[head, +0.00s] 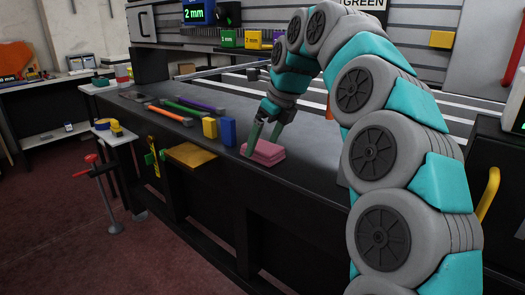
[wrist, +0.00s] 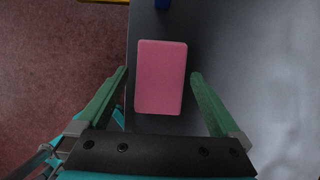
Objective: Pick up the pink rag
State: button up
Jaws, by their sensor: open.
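The pink rag (head: 264,153) lies as a folded block on the dark table (head: 310,150), near its front edge. In the wrist view the rag (wrist: 161,77) shows as an upright rectangle just beyond and between my fingers. My gripper (head: 263,137) is above the rag and pointing down, with its green fingers on either side of it. In the wrist view my gripper (wrist: 158,75) is open and nothing is held. I cannot tell exactly how far the fingertips are above the table.
A blue block (head: 228,131) and a yellow block (head: 210,128) stand left of the rag. Several coloured bar tools, one of them green (head: 183,107), lie farther left. A yellow panel (head: 192,155) juts from the table front. A red clamp (head: 97,165) is at the far left.

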jog(key=shift+w+a+f, duration=0.15)
jog(key=shift+f, duration=0.45)
jog(key=shift+f, duration=0.2)
jog(key=c, duration=1.2)
jog(key=shift+r, duration=0.3)
